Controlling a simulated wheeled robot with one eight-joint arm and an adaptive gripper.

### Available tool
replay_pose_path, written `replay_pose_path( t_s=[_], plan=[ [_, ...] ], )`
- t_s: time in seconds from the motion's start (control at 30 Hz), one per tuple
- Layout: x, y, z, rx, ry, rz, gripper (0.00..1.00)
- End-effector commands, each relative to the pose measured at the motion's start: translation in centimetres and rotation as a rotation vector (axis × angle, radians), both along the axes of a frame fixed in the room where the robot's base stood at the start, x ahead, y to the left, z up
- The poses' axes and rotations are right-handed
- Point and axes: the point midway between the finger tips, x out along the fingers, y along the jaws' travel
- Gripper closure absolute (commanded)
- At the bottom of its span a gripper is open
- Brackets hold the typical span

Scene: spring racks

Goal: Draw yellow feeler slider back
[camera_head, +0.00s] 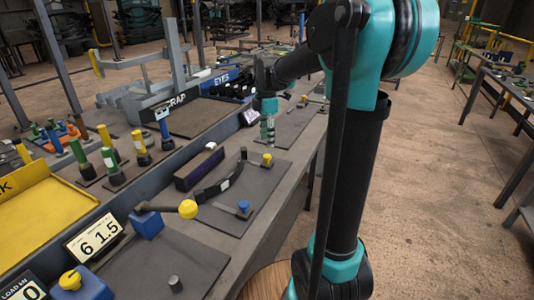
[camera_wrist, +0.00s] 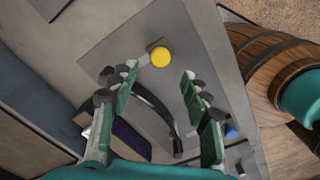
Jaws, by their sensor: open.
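The yellow feeler slider (camera_head: 267,158) is a small round yellow knob on a grey plate (camera_head: 255,190), at the plate's far right in the head view. In the wrist view the yellow knob (camera_wrist: 160,57) lies just beyond the fingertips, between their lines. My gripper (camera_head: 268,138) points down above the far end of the plate. In the wrist view my gripper (camera_wrist: 158,72) is open with nothing between its fingers, and it appears apart from the knob. A blue-knobbed slider (camera_head: 243,206) sits nearer on the same plate. A dark curved strip (camera_head: 218,186) lies beside them.
A dark purple box (camera_head: 200,168) stands left of the plate. A lever with a yellow ball (camera_head: 188,209) rises from a blue block (camera_head: 147,224) nearer. Several coloured-handled tools stand further left, near a yellow tray (camera_head: 50,215). A wooden barrel (camera_wrist: 270,65) is beyond the bench edge.

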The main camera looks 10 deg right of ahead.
Motion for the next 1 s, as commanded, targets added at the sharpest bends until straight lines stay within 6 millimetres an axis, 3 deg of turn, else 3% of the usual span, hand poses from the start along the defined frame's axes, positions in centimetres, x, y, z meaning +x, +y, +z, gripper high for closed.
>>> replay_pose_path(
  t_s=[0.1,0.33,0.8,1.0],
  plan=[
    [0.0,0.0,-2.4,0.000,0.000,0.000,0.53],
    [0.0,0.0,-5.6,0.000,0.000,0.000,0.53],
    [0.0,0.0,-6.7,0.000,0.000,-0.001,0.53],
    [0.0,0.0,-6.7,0.000,0.000,-0.001,0.77]
  ],
)
